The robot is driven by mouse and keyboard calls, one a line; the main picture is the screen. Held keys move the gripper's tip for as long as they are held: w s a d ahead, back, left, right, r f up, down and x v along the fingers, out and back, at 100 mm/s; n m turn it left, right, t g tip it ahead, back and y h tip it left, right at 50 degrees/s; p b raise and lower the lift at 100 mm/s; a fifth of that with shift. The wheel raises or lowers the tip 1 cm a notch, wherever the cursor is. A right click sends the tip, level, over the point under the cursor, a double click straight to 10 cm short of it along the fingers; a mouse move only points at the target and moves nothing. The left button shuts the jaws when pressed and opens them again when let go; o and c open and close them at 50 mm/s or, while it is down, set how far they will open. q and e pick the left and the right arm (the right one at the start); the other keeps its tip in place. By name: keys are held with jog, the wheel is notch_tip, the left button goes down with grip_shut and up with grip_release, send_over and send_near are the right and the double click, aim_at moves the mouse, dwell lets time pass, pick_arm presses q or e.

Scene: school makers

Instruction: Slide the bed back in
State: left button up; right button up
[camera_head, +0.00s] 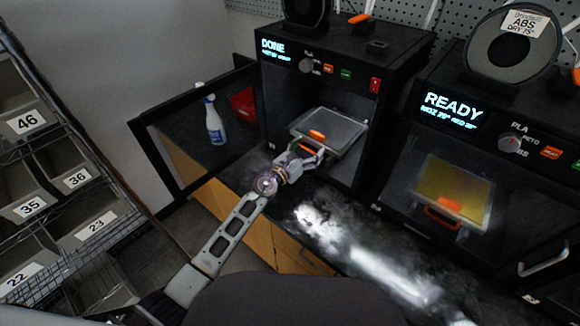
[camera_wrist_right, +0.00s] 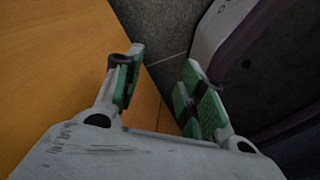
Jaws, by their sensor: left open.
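The left printer (camera_head: 318,75) shows DONE on its display, and its framed door (camera_head: 160,165) stands swung open to the left. Its pale grey bed (camera_head: 345,128) juts forward from the opening, with an orange piece (camera_head: 317,134) near its front left. My left gripper (camera_head: 306,155) is open at the bed's front edge, beside an orange handle (camera_head: 307,149); I cannot tell whether it touches. My right gripper (camera_wrist_right: 162,88) is open and empty in the right wrist view, its green-padded fingers apart. It is not visible in the head view.
A second printer (camera_head: 450,110) showing READY stands at right with its door shut. A spray bottle (camera_head: 214,121) and a red bin (camera_head: 243,103) stand behind the open door. A rack of numbered bins (camera_head: 60,190) is at left. The counter in front is clear.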

pick_arm(q)
jog(key=shift+v, duration=5.8)
jog(key=shift+s+f, duration=0.1)
jog(key=shift+f, duration=0.05)
jog(key=shift+v, duration=1.55)
jog(key=shift+b+v, duration=0.55)
jog(key=shift+v, duration=0.7)
jog(key=shift+s+a, duration=0.45)
jog(key=shift+s, duration=0.05)
jog(key=shift+s+a+b, duration=0.4)
jog(key=shift+s+b, duration=0.1)
jog(key=shift+s, duration=0.1)
jog(key=shift+s+a, duration=0.2)
jog(key=shift+s, duration=0.1)
jog(key=shift+s+a+b, duration=0.4)
jog(key=shift+s+b, duration=0.15)
jog(key=shift+s, duration=0.05)
jog(key=shift+s+a+f, duration=0.1)
jog(key=shift+f, duration=0.05)
pick_arm(e)
jog(key=w+a+f, duration=0.1)
jog(key=w+a, duration=0.1)
jog(key=w, duration=0.4)
jog(key=shift+a+f+t, duration=0.15)
jog(key=shift+a+t, duration=0.05)
jog(key=shift+t, duration=0.1)
